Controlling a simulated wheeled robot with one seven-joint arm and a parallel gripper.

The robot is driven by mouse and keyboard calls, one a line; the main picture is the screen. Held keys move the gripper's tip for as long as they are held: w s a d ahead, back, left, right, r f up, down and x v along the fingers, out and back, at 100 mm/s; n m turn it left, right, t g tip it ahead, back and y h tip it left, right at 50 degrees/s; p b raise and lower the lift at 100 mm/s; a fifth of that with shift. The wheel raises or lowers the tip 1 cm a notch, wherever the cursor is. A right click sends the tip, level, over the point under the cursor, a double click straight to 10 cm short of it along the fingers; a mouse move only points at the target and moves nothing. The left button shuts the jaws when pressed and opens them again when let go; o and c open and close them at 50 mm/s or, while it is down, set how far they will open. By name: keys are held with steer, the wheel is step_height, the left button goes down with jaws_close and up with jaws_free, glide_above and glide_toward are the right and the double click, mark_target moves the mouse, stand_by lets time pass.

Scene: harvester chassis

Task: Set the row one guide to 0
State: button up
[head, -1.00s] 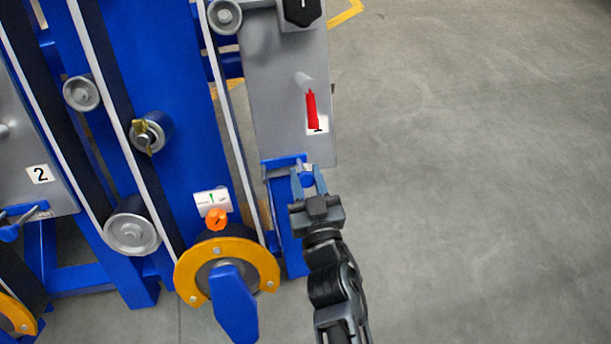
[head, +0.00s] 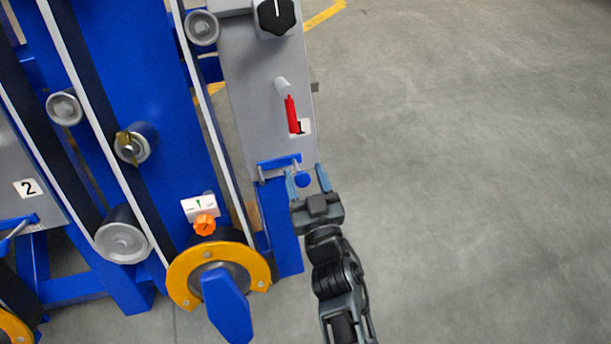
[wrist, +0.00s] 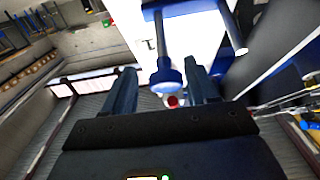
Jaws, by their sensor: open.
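A white scale (head: 199,206) with a green mark sits above an orange knob (head: 204,225) on the blue frame. Its print is too small to read. I cannot tell which part is the guide.
A black dial (head: 276,16) tops panel 1. A yellow ring with a blue handle (head: 226,305) stands left of my arm. The concrete floor (head: 470,180) at right is clear.

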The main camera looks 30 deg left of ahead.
steer(key=p+v, duration=0.2)
steer(key=v, duration=0.5)
steer(key=shift+s+d+p, duration=0.25)
steer(key=shift+d+p, duration=0.05)
steer(key=shift+p, duration=0.1)
steer(key=s+d+r+m+t+h, duration=0.1)
steer(key=s+d+m+h, duration=0.2)
steer(key=d, duration=0.7)
steer(key=s+d+r+m+t+h, duration=0.1)
steer(key=s+d+t+h, duration=0.1)
steer(key=s+d, duration=0.65)
steer(key=s+d+r+m+h, duration=0.2)
steer(key=s+d+r+h, duration=0.15)
steer(key=d, duration=0.35)
steer(key=s+d+r+m+h, duration=0.2)
steer(key=s+d+r, duration=0.25)
steer(key=d, duration=0.25)
steer(key=s+d+r+m+h, duration=0.25)
steer(key=s+r, duration=0.25)
steer(key=r, duration=0.3)
step_height(320, 180, up, 25)
steer(key=p, duration=2.4)
steer(key=shift+d+n+h, duration=0.3)
steer(key=shift+d+n, duration=0.05)
steer(key=shift+d, duration=0.05)
